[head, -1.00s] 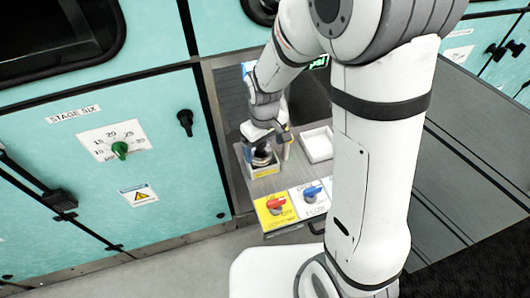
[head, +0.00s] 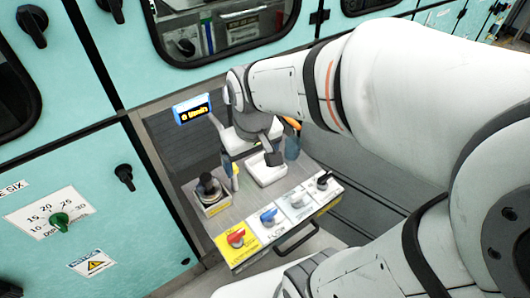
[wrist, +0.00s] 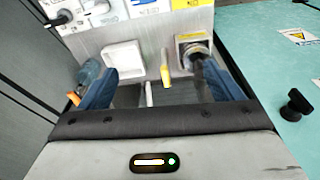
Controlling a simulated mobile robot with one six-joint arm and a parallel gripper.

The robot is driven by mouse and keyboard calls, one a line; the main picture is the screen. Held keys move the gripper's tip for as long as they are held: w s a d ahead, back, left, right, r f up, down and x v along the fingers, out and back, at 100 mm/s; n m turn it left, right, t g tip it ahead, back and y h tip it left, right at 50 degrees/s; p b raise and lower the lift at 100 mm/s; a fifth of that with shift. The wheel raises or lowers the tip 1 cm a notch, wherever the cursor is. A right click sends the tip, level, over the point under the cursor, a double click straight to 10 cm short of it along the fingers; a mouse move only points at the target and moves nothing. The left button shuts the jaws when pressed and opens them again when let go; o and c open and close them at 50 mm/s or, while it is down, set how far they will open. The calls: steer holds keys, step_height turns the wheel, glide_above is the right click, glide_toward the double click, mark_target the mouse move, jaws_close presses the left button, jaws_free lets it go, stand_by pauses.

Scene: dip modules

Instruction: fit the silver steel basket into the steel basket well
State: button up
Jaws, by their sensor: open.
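The silver steel basket (head: 209,198), a round metal thing with a dark upright handle, stands inside the square, yellow-labelled steel basket well (head: 214,210) at the bench's left. How deep it sits cannot be told. In the wrist view the basket (wrist: 196,50) shows in the well (wrist: 180,39) at upper right, partly behind the right finger. My gripper (head: 274,158) is up over the bench, right of the basket and apart from it. In the wrist view my gripper (wrist: 157,88) has its two blue fingers wide apart, with nothing held between them.
A white tray (head: 268,176) lies right of the well. A yellow-handled tool (wrist: 165,75) stands between them, and a blue bottle (wrist: 90,72) is beyond the tray. Red and blue knobs (head: 237,238) line the front edge. A lit display (head: 193,110) stands behind.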

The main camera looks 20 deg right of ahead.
steer(key=s+d, duration=0.1)
steer(key=s+d+r+m, duration=0.1)
steer(key=s, duration=0.1)
steer(key=s+d+m, duration=0.1)
steer(key=shift+s+r+t, duration=0.15)
steer(key=shift+r+t, duration=0.15)
steer(key=shift+r, duration=0.1)
steer(key=shift+r+p, duration=0.7)
steer(key=shift+c, duration=0.5)
